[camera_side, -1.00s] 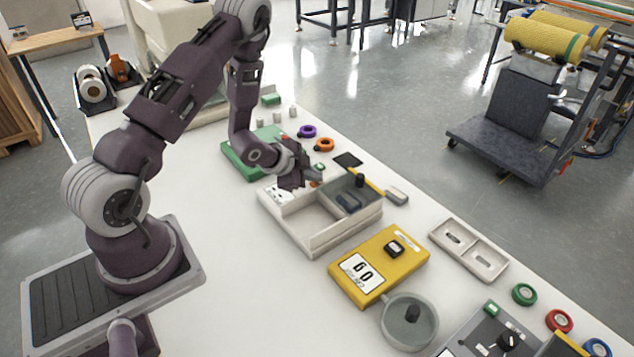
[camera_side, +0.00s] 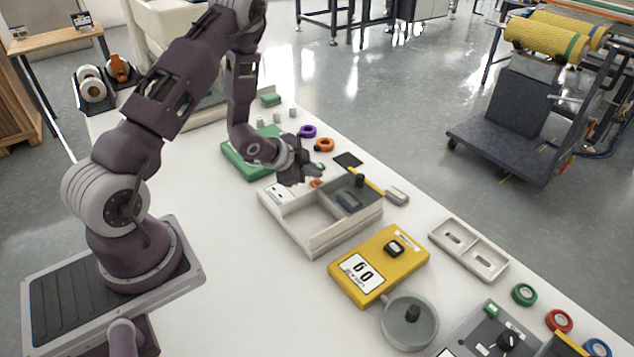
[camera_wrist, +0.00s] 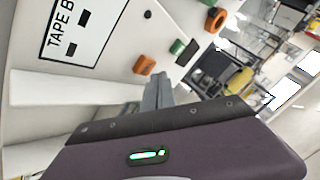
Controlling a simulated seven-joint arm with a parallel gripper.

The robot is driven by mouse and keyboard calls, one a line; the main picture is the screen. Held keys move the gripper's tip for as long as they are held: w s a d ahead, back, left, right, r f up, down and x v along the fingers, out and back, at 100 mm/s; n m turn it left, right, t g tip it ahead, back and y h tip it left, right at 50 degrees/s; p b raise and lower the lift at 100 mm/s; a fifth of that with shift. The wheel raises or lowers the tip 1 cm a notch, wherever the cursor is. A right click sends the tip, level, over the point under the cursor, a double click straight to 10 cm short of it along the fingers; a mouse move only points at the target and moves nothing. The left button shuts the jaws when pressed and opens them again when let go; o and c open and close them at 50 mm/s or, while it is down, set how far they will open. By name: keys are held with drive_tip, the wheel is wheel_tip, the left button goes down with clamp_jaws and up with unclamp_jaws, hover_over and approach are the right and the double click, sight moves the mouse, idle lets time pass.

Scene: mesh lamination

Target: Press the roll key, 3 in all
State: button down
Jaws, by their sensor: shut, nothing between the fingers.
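No part can be surely told as the roll key. The likeliest are two small keys at the end of the white box labelled "TAPE B…" (camera_wrist: 75,35): an orange one (camera_wrist: 144,65) and a green one (camera_wrist: 177,47). In the side view the box (camera_side: 318,240) is an open tray with compartments, and the orange key (camera_side: 316,182) shows at its far end. My gripper (camera_side: 300,177) is shut and empty over that far end. In the wrist view its grey fingertips (camera_wrist: 160,78) are close to the orange key; contact cannot be told.
A yellow unit reading 60 (camera_side: 380,265) and a round grey dish (camera_side: 410,322) stand nearer the camera. A green block (camera_side: 240,158) lies behind the tray. Purple (camera_side: 307,131) and orange (camera_side: 324,144) rolls lie beyond. The white table is clear left of the tray.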

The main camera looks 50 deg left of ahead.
drive_tip(key=shift+r, duration=2.55)
drive_tip(key=shift+r, duration=0.2)
wheel_tip(320, 180, up, 8)
drive_tip(key=n+y, duration=0.1)
drive_tip(key=n, duration=0.1)
hover_over(314, 184)
drive_tip(key=d, duration=0.1)
drive_tip(key=s+d+r+n+g, duration=0.25)
drive_tip(key=s+d+r, duration=0.25)
drive_tip(key=s+r, duration=0.3)
drive_tip(key=s+d+r+n, duration=0.1)
drive_tip(key=s+d+r, duration=0.1)
drive_tip(key=s, duration=0.4)
drive_tip(key=s+d+r+n+h, duration=0.1)
drive_tip(key=s+d+r, duration=0.1)
drive_tip(key=s+d, duration=0.3)
drive_tip(key=s+d+r+n+g+h, duration=0.1)
drive_tip(key=s+d, duration=0.3)
drive_tip(key=s, duration=0.4)
drive_tip(key=shift+s+r, duration=0.15)
drive_tip(key=shift+r, duration=0.75)
